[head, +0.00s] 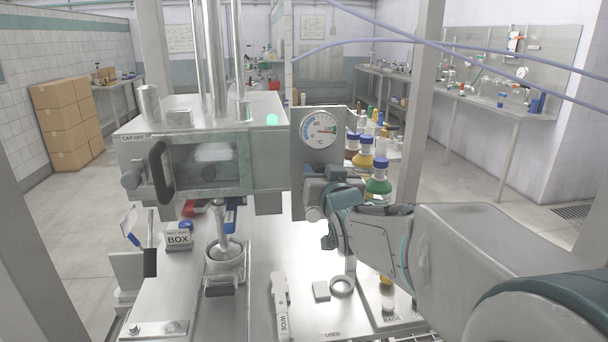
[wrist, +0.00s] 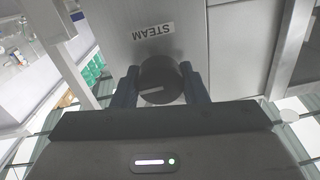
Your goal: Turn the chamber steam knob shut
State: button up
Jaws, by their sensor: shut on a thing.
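The steam knob (wrist: 160,82) is a dark round knob with a light pointer line, on a grey metal panel under a label reading STEAM (wrist: 153,32). In the wrist view my gripper (wrist: 160,88) has one finger on each side of the knob and is shut on it. The pointer line lies nearly level in that view, tilted slightly. In the head view my gripper (head: 325,192) is at the panel just below the round °C dial (head: 319,129), and it hides the knob there. The dial's needle points to the right, near the red part of the scale.
A steel chamber (head: 205,160) with a window and black handle stands left of the dial. Bottles with coloured contents (head: 379,180) stand just behind my arm. Hoses cross the upper right.

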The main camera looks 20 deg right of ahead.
jog(key=n+b, duration=0.4)
jog(key=b, duration=0.1)
jog(key=shift+f+b, duration=0.3)
jog(key=n+b, duration=0.4)
jog(key=shift+a+n, duration=0.1)
jog(key=shift+n, duration=0.2)
jog(key=n+b, duration=0.3)
jog(key=n, duration=0.1)
jog(key=shift+r+g, duration=0.1)
jog(key=shift+g, duration=0.2)
jog(key=shift+a+n+h+b, duration=0.1)
jog(key=shift+n+h+b, duration=0.5)
jog(key=shift+n, duration=1.4)
jog(key=o, duration=1)
jog(key=shift+w, duration=0.1)
jog(key=shift+c, duration=0.2)
